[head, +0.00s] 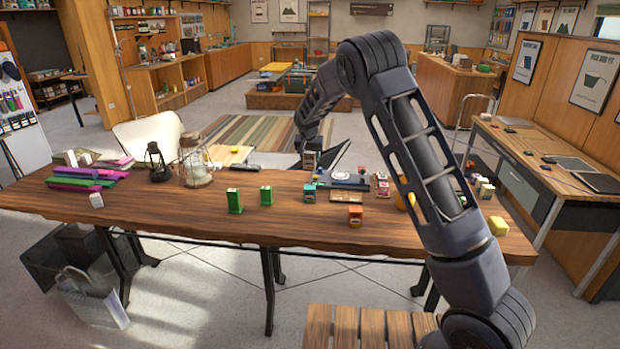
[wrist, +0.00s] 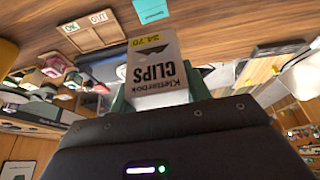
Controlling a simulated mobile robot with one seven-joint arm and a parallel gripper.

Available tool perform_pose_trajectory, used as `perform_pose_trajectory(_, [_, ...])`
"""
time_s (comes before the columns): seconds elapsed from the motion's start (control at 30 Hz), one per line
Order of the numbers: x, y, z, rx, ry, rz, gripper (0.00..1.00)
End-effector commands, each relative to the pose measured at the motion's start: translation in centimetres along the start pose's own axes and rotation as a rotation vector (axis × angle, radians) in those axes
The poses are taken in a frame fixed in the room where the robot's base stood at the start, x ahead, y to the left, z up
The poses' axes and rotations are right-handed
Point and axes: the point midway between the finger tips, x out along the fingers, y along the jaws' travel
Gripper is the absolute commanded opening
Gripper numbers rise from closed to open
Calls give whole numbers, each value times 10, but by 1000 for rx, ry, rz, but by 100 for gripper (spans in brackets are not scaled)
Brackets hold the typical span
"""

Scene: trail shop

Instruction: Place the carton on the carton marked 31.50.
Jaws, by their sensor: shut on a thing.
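My gripper (head: 311,151) is above the far part of the wooden table, shut on a pale carton (head: 310,161). No 31.50 mark can be read in either view.
The wooden table (head: 180,215) also carries a dark lantern (head: 157,162), a glass lantern (head: 194,160) and purple and green items (head: 80,178) at the left. A dark flat item (head: 350,181) and small boxes (head: 382,186) lie right of my gripper.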

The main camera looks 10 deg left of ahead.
Motion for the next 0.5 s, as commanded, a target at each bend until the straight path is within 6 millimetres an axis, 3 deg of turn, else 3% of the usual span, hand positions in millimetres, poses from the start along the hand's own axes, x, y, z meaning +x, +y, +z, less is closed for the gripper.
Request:
perform_pose_trajectory(0.2, [37, 0, 16, -1, -1, 1, 21])
perform_pose_trajectory(0.5, [55, 0, 23, -1, 0, 0, 21])
